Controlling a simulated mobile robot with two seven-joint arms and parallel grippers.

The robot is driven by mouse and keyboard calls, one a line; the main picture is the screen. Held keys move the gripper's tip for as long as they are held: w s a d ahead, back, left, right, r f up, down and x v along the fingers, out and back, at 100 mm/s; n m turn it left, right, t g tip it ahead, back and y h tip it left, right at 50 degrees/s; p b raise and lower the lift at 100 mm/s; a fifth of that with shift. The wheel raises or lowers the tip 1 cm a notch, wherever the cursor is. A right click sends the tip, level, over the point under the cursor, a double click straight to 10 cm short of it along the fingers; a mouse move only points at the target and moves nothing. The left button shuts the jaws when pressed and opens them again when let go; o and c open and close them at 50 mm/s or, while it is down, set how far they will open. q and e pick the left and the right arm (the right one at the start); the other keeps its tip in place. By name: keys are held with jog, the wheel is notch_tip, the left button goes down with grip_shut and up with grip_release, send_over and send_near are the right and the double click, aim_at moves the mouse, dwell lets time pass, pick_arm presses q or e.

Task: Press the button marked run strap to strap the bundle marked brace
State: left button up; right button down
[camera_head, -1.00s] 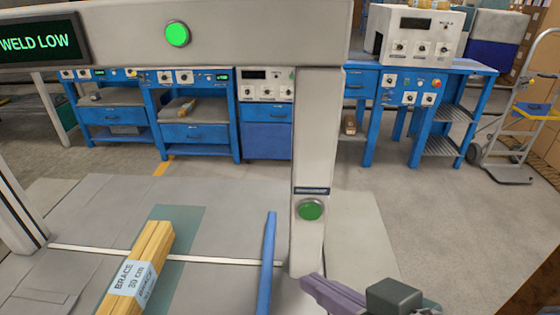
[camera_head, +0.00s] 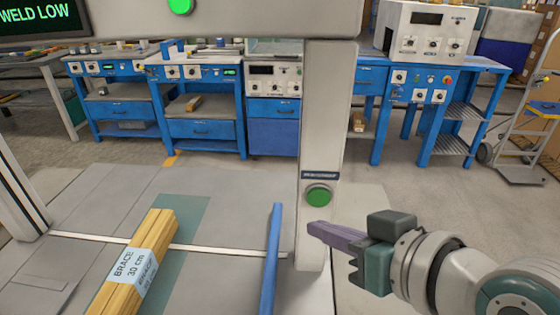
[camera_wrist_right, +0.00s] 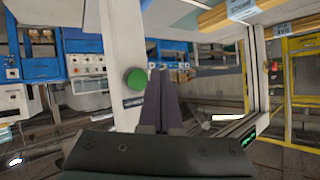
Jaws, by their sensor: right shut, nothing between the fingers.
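The bundle marked brace (camera_head: 133,262), yellow wooden sticks with a white label reading "BRACE 30 cm", lies on the grey table left of a blue bar. A green round button (camera_head: 318,194) sits on the machine's white post, under a small dark label too small to read. It also shows in the right wrist view (camera_wrist_right: 136,79). My right gripper (camera_head: 312,228) is shut and empty, its purple fingertips just below and beside the button, apparently apart from it. In the right wrist view its fingers (camera_wrist_right: 158,85) are just right of the button. My left gripper is out of view.
The white strapping frame (camera_head: 326,110) stands over the table, with a screen (camera_head: 38,17) reading "WELD LOW" and a green lamp (camera_head: 180,5). Blue workbenches (camera_head: 205,135) line the back, with clear floor between.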

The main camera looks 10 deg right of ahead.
aim_at(309, 203)
jog(key=shift+w+d, duration=0.2)
jog(key=shift+w, duration=0.5)
jog(key=shift+w+d, duration=0.2)
jog(key=shift+w, duration=0.45)
dwell(0.9)
jog(key=shift+w+b, duration=0.1)
jog(key=shift+b, duration=0.2)
jog(key=shift+w+d, duration=0.1)
jog(key=shift+w, duration=0.2)
jog(key=shift+w+d, duration=0.1)
jog(key=shift+w, duration=0.25)
dwell(0.5)
jog(key=shift+s+a+p, duration=0.2)
jog(key=shift+s+p, duration=0.25)
jog(key=shift+s, duration=0.3)
